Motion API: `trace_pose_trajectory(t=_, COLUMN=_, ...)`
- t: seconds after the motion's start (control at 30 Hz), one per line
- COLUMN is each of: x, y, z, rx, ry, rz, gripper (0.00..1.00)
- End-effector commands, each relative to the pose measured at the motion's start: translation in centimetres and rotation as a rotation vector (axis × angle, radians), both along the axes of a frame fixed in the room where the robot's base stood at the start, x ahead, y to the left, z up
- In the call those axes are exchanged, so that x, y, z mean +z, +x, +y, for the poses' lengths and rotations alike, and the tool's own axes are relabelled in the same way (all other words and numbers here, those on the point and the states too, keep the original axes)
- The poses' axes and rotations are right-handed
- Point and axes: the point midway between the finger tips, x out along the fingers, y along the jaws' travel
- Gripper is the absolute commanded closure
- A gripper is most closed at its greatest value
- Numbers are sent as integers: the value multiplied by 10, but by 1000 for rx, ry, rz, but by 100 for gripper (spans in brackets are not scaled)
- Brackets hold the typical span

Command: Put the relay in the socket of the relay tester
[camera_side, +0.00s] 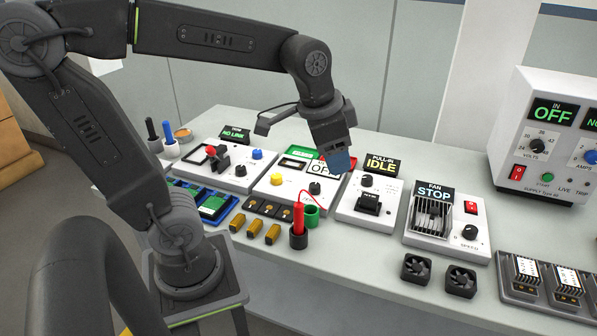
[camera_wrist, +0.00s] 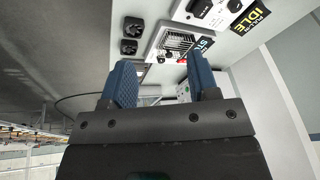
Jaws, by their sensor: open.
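The relay tester (camera_side: 372,188) is the white unit under the yellow "IDLE" display, at the middle of the bench. A black block that looks like its socket (camera_side: 368,203) is on its sloped top; I see nothing seated in it clearly. Two clear-cased parts with white labels, which look like relays (camera_side: 526,270) (camera_side: 568,281), stand in a dark tray at the lower right. My gripper (camera_side: 338,164) is open and empty, above and left of the tester. Its blue fingers (camera_wrist: 158,83) stand apart in the wrist view, where the tester (camera_wrist: 208,10) shows at the top.
The fan tester (camera_side: 444,213) is right of the relay tester, with two loose fans (camera_side: 436,272) in front. A red probe in a holder (camera_side: 298,234) stands front left of the relay tester. A power supply (camera_side: 550,140) is at the back right.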

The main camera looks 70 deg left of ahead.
Motion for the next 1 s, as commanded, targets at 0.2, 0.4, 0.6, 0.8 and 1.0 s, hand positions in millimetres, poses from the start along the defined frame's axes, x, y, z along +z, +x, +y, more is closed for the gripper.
trace_pose_trajectory(t=0.2, x=-5, y=-61, z=-17, rx=165, ry=-86, rz=-123, gripper=45)
trace_pose_trajectory(t=0.4, x=-12, y=-79, z=-21, rx=227, ry=-126, rz=-163, gripper=45)
trace_pose_trajectory(t=0.6, x=-12, y=-79, z=-21, rx=232, ry=-128, rz=-163, gripper=45)
trace_pose_trajectory(t=0.8, x=-12, y=-79, z=-21, rx=231, ry=-128, rz=-163, gripper=45)
trace_pose_trajectory(t=1.0, x=-12, y=-79, z=-21, rx=231, ry=-127, rz=-163, gripper=45)
